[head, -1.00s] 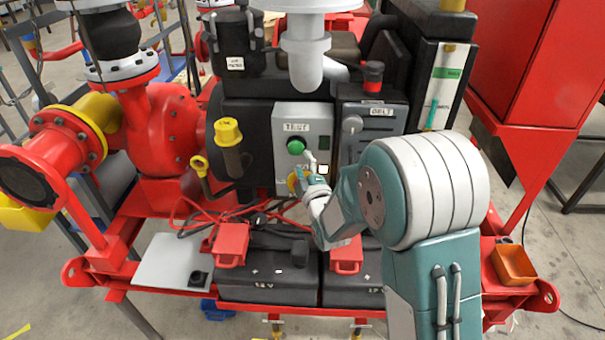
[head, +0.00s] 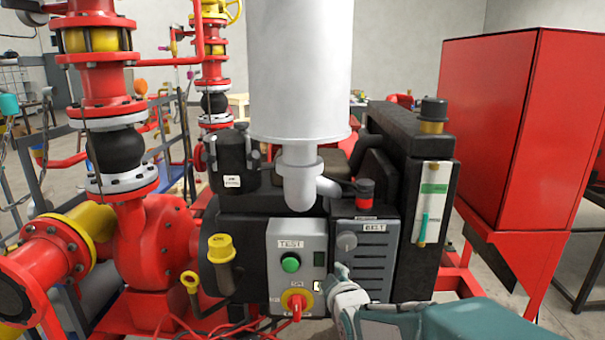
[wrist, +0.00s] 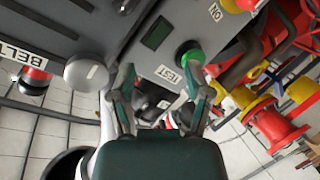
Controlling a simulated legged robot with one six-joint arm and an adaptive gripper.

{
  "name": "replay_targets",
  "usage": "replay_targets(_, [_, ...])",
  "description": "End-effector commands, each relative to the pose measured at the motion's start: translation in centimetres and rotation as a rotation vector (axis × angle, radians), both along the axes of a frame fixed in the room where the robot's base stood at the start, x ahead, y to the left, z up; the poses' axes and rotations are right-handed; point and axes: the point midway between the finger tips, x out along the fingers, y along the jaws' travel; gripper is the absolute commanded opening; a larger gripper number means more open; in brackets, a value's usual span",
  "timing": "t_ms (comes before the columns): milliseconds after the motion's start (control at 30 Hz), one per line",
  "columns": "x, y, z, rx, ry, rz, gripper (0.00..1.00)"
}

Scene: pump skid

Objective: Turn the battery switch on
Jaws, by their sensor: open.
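The battery switch (head: 295,302) is a red rotary handle on a yellow round base, low on the grey control panel (head: 283,240). In the head view its red handle points roughly downward. Small labels sit around it, too small to read there. My gripper (head: 336,275) is just right of the switch, near the panel's right edge, and apart from the switch. In the wrist view my gripper (wrist: 162,78) has its two fingers spread with nothing held between them. An ON label (wrist: 215,12) shows at the top, with a red and yellow part (wrist: 243,4) cut off beside it.
A green TEST button (head: 290,262) sits above the switch. A grey knob (head: 347,241) and the BELT housing (head: 372,255) are to the right. A yellow-capped filler tube (head: 221,255) stands to the left. Red pipework fills the left side.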

Motion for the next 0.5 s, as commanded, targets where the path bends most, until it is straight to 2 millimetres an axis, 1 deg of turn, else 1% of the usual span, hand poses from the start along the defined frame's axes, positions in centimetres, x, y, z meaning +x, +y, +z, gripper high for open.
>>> replay_targets(33, [-1.3,-0.9,0.8,0.034,0.045,-0.03,0.64])
replay_targets(167, [-4.9,-3.1,1.8,0.129,0.19,-0.118,0.64])
replay_targets(267, [-8.2,-4.6,2.2,0.202,0.299,-0.195,0.64])
replay_targets(467, [-15.7,-7.1,2.4,0.349,0.507,-0.368,0.64])
replay_targets(500, [-17.4,-7.5,2.4,0.377,0.545,-0.406,0.64])
